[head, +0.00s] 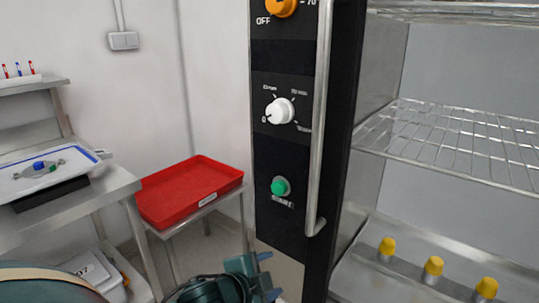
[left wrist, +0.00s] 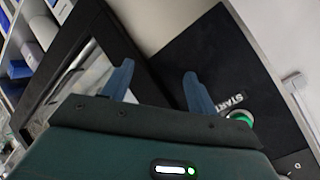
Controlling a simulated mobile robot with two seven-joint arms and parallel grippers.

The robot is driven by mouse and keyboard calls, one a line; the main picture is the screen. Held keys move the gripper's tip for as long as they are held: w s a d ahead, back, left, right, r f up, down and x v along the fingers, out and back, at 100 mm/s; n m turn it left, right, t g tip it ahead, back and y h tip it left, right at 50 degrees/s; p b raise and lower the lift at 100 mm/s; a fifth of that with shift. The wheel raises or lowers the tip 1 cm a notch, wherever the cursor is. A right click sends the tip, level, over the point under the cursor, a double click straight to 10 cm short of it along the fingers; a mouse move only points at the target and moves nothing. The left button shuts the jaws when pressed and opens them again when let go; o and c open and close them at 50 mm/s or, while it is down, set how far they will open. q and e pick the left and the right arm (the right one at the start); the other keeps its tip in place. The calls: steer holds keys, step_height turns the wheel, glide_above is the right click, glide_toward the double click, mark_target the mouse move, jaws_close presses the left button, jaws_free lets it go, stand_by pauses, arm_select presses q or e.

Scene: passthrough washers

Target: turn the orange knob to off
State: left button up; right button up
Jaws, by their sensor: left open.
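The orange knob (head: 281,7) is at the top edge of the head view, on the black control panel (head: 275,200), partly cut off. The word OFF is printed below left of it, and "70" to its right. My left gripper (head: 262,276) is low in the head view, below the panel and well below the orange knob. In the left wrist view its two blue fingers (left wrist: 157,82) are apart with nothing between them. The orange knob is not in the left wrist view. My right gripper is not in view.
A white knob (head: 280,111) and a green START button (head: 281,186) sit lower on the panel; the button also shows in the left wrist view (left wrist: 240,117). A vertical metal handle (head: 321,120) runs along the panel's right. A red tray (head: 190,190) stands left.

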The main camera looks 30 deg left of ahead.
arm_select(q)
steer(key=w+a+r+m+t+b, duration=0.25)
steer(key=r+m, duration=0.35)
steer(key=r, duration=0.6)
steer(key=w+a+r+m+t+b, duration=0.15)
steer(key=r+m+t, duration=0.35)
steer(key=r, duration=0.7)
steer(key=m+t+h+p, duration=0.25)
steer(key=m+p, duration=0.55)
steer(key=m, duration=0.7)
glide_toward(274, 5)
steer(key=w, duration=0.1)
steer(key=shift+y, duration=0.35)
steer(key=x, duration=0.3)
steer(key=p+x, duration=0.1)
steer(key=x, duration=0.2)
steer(key=shift+w+d+r, duration=0.15)
steer(key=shift+d+r, duration=0.1)
steer(key=shift+r, duration=0.05)
steer(key=shift+w+r, duration=0.2)
steer(key=shift+w, duration=0.35)
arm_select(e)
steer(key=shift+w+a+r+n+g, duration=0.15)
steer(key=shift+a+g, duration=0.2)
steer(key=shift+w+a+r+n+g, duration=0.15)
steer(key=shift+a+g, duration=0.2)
